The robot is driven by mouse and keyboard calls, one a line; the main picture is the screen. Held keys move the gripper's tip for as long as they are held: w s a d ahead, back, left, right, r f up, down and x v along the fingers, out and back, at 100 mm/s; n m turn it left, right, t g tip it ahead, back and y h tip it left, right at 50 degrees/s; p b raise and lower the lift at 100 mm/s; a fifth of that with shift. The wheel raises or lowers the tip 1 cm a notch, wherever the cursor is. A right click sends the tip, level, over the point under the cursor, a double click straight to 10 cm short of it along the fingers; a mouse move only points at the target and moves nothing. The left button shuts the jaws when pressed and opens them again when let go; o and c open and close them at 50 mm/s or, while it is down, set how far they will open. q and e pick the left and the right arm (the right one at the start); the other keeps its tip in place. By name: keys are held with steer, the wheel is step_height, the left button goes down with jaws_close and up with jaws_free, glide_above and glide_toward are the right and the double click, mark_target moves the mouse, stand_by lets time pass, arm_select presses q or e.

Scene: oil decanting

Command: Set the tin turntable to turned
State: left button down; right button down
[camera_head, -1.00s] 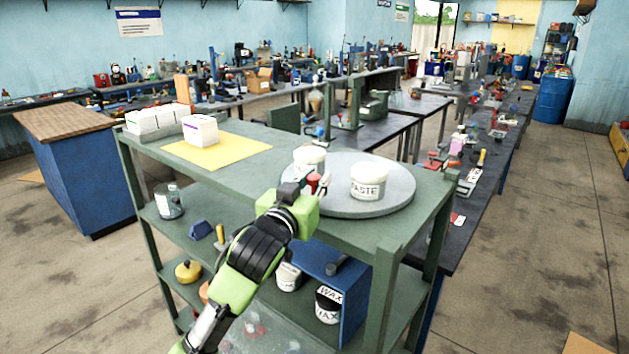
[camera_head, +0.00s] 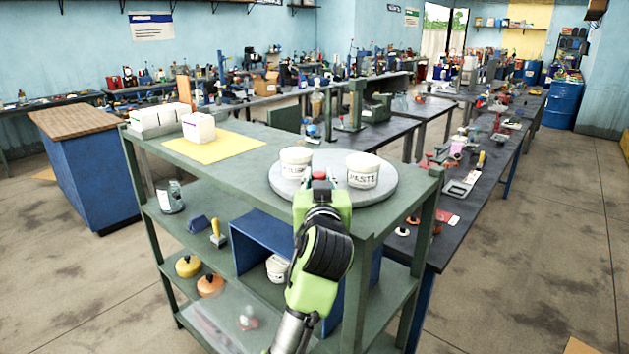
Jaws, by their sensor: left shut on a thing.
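The tin turntable (camera_head: 385,199) is a round grey disc on the top of the green shelf unit, near its right end. Two white tins stand on it: one (camera_head: 296,163) at the left, its label partly readable, and one marked PASTE (camera_head: 362,171) at the right. My left gripper (camera_head: 320,183) is at the disc's front edge, between the two tins in the picture. It is shut on a small red-topped thing (camera_head: 319,176), mostly hidden by the gripper. Whether that thing is fixed to the disc cannot be told. My right gripper is not in view.
White boxes (camera_head: 199,128) stand on the shelf top (camera_head: 262,137) at the left, one on a yellow sheet (camera_head: 215,149). Lower shelves hold a glass jar (camera_head: 170,197), a blue open box (camera_head: 268,235) and yellow and orange round items. A dark workbench (camera_head: 448,229) runs along the right.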

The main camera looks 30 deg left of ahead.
arm_select(q)
steer(key=c, duration=2)
jaws_free()
steer(key=shift+r, duration=0.1)
steer(key=shift+c, duration=0.2)
steer(key=shift+o, duration=1.4)
steer(key=shift+w, duration=0.1)
steer(key=v, duration=1.2)
